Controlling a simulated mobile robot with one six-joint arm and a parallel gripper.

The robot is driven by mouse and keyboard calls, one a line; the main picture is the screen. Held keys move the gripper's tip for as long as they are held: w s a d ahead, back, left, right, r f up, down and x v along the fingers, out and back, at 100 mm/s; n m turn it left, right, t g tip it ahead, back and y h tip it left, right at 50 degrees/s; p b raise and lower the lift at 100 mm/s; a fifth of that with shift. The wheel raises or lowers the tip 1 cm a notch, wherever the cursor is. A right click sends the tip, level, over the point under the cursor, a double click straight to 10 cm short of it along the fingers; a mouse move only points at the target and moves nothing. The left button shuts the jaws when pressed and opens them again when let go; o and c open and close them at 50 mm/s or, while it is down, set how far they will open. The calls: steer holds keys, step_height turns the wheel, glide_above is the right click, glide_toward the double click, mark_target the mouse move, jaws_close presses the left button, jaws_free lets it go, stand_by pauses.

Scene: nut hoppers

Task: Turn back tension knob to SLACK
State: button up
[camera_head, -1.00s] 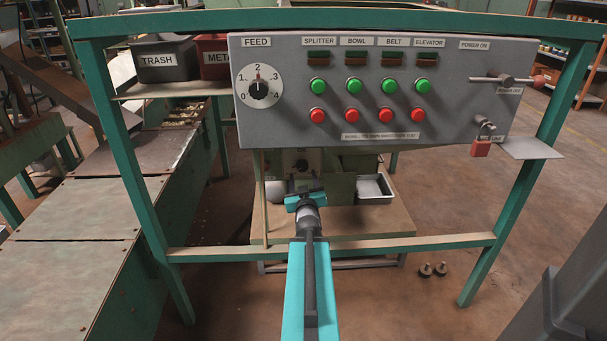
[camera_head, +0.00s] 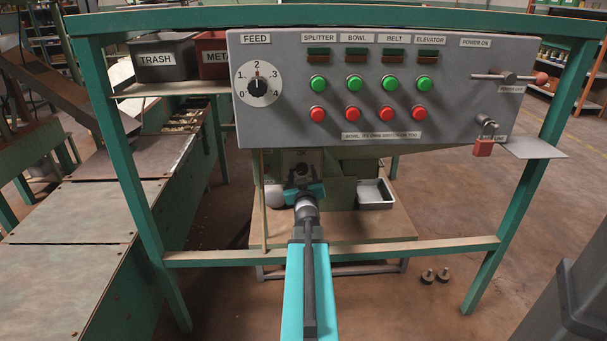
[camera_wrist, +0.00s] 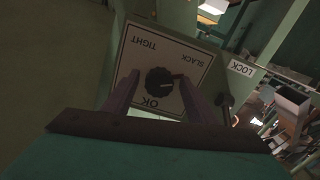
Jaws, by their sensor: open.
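The tension knob (camera_wrist: 160,82) is a dark round knob on a pale square plate (camera_wrist: 137,62), seen upside down in the wrist view. The plate reads TIGHT, SLACK and OK. A small pale mark shows on the knob, but its exact setting is hard to tell. In the head view the knob (camera_head: 301,169) is small, below the control panel. My gripper (camera_head: 304,191) is just in front of and below it there. In the wrist view my gripper's fingers (camera_wrist: 158,88) are open, one on each side of the knob. I cannot tell whether they touch it.
A LOCK label (camera_wrist: 241,68) and a dark lever (camera_wrist: 225,102) stand close to the right finger in the wrist view. The grey control panel (camera_head: 450,110) overhangs my arm. A green frame bar (camera_head: 400,247) crosses near the arm. A metal tray (camera_head: 375,194) sits right of the gripper.

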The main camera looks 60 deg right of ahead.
steer(key=shift+w+d, duration=0.1)
steer(key=shift+d, duration=0.05)
steer(key=c, duration=1.1)
steer(key=shift+o, duration=0.2)
steer(key=shift+n, duration=0.5)
steer(key=o, duration=1.1)
steer(key=shift+c, duration=0.2)
